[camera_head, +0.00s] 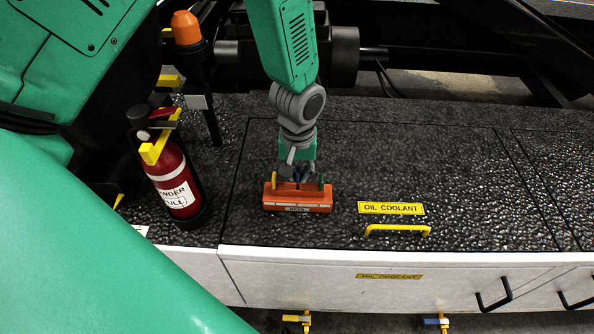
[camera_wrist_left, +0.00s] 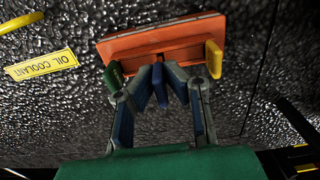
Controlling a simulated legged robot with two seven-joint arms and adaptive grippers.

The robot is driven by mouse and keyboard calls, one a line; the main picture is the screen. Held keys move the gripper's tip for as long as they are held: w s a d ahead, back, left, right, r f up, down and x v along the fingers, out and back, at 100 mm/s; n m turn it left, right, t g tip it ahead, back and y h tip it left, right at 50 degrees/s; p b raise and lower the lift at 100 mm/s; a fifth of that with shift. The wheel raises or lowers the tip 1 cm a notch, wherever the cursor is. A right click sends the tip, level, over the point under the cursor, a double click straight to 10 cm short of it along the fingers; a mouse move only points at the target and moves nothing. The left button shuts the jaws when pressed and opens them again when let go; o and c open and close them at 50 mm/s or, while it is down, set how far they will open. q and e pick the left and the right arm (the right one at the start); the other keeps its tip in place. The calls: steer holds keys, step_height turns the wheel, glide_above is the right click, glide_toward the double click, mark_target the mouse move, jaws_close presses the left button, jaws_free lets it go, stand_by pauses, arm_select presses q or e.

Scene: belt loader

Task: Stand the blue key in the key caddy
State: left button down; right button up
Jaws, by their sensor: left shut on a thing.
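The key caddy (camera_head: 297,197) is an orange-red box with a label on its front, on the black textured deck. A yellow key (camera_head: 274,181) stands at its left end and a green key (camera_head: 321,182) at its right end. The caddy also shows in the left wrist view (camera_wrist_left: 185,38), with a slot at its middle. My left gripper (camera_head: 297,176) is directly over the caddy's middle, shut on the blue key (camera_wrist_left: 160,86), which shows between the fingers. The fingers hide part of it. I cannot tell how deep its lower end sits. My right gripper is not in view.
A red fire extinguisher (camera_head: 172,178) stands left of the caddy, with an orange-topped post (camera_head: 186,28) behind it. A yellow handle (camera_head: 397,229) and an OIL COOLANT label (camera_head: 391,208) are to the right. The deck's front edge is close below the caddy.

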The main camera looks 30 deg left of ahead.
mark_target(297, 170)
arm_select(q)
steer(key=shift+a+p, duration=0.1)
steer(key=shift+p, duration=0.4)
stand_by(0.9)
steer(key=shift+f+b, duration=0.75)
steer(key=shift+f, duration=0.5)
steer(key=c, duration=1.6)
jaws_free()
steer(key=shift+r, duration=0.25)
step_height(297, 170, up, 12)
steer(key=shift+f, duration=0.25)
